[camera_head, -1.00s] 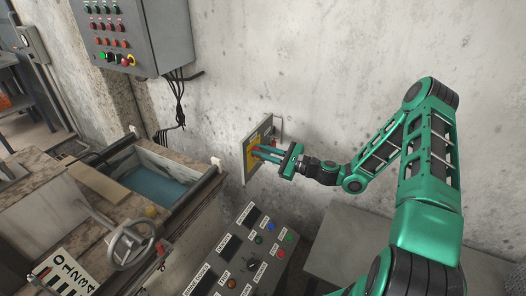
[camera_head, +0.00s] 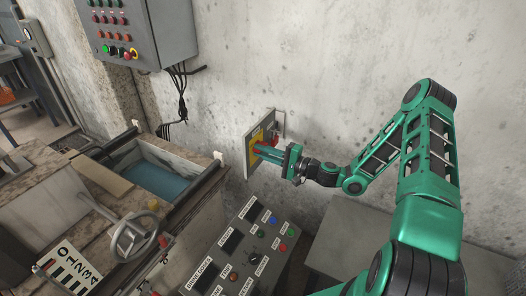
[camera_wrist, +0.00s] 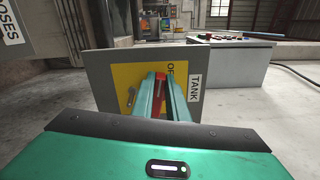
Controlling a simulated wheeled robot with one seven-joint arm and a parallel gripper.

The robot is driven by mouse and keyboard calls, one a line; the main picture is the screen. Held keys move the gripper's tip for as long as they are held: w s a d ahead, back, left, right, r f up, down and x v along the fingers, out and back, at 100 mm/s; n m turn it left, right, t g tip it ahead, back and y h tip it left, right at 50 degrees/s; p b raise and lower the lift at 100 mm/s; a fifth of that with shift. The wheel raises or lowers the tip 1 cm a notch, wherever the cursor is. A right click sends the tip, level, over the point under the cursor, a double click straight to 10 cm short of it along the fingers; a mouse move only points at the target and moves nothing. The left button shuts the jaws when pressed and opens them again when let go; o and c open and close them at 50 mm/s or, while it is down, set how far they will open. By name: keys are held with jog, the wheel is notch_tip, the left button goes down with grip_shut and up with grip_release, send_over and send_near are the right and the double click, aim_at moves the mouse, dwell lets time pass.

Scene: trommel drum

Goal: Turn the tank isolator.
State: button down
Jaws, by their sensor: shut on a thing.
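The tank isolator is a grey wall plate (camera_wrist: 105,65) with a yellow square (camera_wrist: 124,72), a red handle (camera_wrist: 160,78) and a white "TANK" label (camera_wrist: 195,91). In the head view the isolator (camera_head: 249,142) stands out from the concrete wall near the middle. My gripper (camera_head: 262,152) reaches it from the right. In the wrist view my gripper's two green fingers (camera_wrist: 160,95) are on either side of the red handle and shut on it. The fingers hide part of the handle and some of the lettering on the yellow square.
A sloping control console (camera_head: 222,246) with buttons and screens stands just below the isolator. A tank with blue water (camera_head: 155,180) and a handwheel (camera_head: 133,236) are to the left. A grey control box (camera_head: 150,30) hangs at upper left. The wall at right is bare.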

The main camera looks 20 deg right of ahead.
jog(key=shift+f+n, duration=0.3)
jog(key=shift+n, duration=0.8)
jog(key=c, duration=1.7)
grip_release()
jog(key=shift+f, duration=0.1)
jog(key=shift+c, duration=0.2)
jog(key=v, duration=1)
jog(key=shift+s+d, duration=0.2)
jog(key=shift+d, duration=0.05)
